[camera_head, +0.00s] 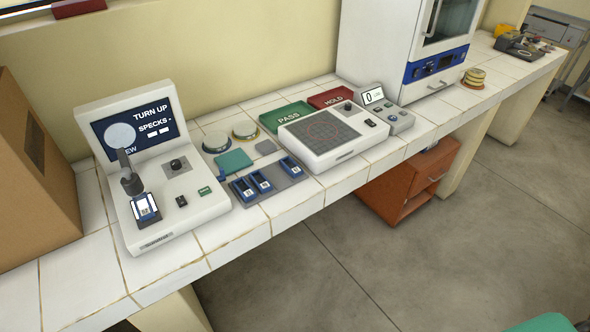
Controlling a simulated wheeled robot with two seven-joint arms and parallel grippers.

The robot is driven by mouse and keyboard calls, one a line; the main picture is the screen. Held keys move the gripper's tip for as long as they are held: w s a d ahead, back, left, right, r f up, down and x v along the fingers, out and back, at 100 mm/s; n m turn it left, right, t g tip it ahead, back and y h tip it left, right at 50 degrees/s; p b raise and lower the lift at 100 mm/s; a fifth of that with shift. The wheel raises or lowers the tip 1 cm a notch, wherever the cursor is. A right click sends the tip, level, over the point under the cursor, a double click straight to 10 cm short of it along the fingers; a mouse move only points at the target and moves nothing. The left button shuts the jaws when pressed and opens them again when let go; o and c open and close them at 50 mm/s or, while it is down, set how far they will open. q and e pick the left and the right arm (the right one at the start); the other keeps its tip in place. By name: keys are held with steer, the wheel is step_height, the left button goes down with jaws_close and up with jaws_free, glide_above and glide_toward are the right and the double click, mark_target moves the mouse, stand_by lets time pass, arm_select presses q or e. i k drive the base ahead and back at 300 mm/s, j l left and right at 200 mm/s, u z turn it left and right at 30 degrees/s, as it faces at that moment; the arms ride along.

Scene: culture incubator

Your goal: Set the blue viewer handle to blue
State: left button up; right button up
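The viewer (205,210) is a white console at the left of the bench. Its dark blue screen (160,144) shows a pale disc and the words "TURN UP" and "SPECKS". A dark upright arm (128,172) stands in front of the screen. A blue-framed piece with a white face (145,209) sits below this arm. A round black knob (176,164) is right of it, and a small black switch (181,201) is nearer the front. I cannot tell which part is the handle, and no blue marking for its position is readable. Neither gripper is in view.
Several blue-framed pieces lie on a grey tray (246,196) right of the viewer. Beyond are green PASS (288,116) and red HOLD (330,98) trays and a white gridded console (346,152). A cardboard box (38,200) stands close on the left.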

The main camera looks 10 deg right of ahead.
mark_target(220, 178)
steer(key=u, duration=0.2)
steer(key=l+u, duration=0.95)
steer(key=l, duration=0.2)
steer(key=i+l, duration=0.1)
steer(key=l, duration=0.45)
steer(key=i+l, duration=0.1)
steer(key=l, duration=0.45)
steer(key=i, duration=0.2)
steer(key=u, duration=0.05)
